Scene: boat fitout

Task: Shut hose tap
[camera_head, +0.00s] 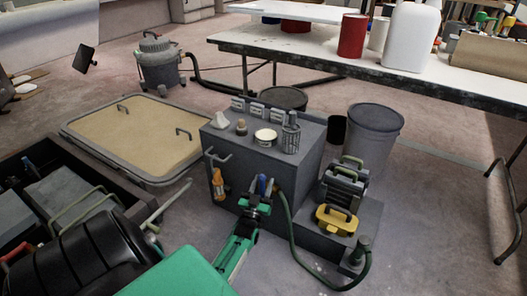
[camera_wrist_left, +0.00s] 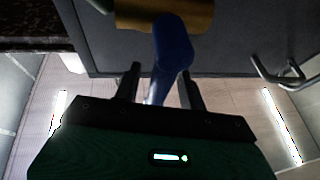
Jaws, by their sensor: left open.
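The hose tap has a blue lever (camera_head: 262,184) and a brass body (camera_head: 277,188) on the front of a dark grey cabinet (camera_head: 295,200). A green hose (camera_head: 288,222) runs from it down to the floor. My left gripper (camera_head: 257,203) is just in front of the tap. In the left wrist view the blue lever (camera_wrist_left: 172,45) hangs from the brass body (camera_wrist_left: 165,14), and its lower end reaches between the open fingers of my left gripper (camera_wrist_left: 161,85). Contact with the fingers cannot be told. My right gripper is not in view.
An orange-handled tool (camera_head: 218,184) hangs on the cabinet front, left of the tap. Several small items stand on the cabinet top. A yellow case (camera_head: 336,219) sits on a low step at the right. A dark open crate (camera_head: 97,184) stands at the left.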

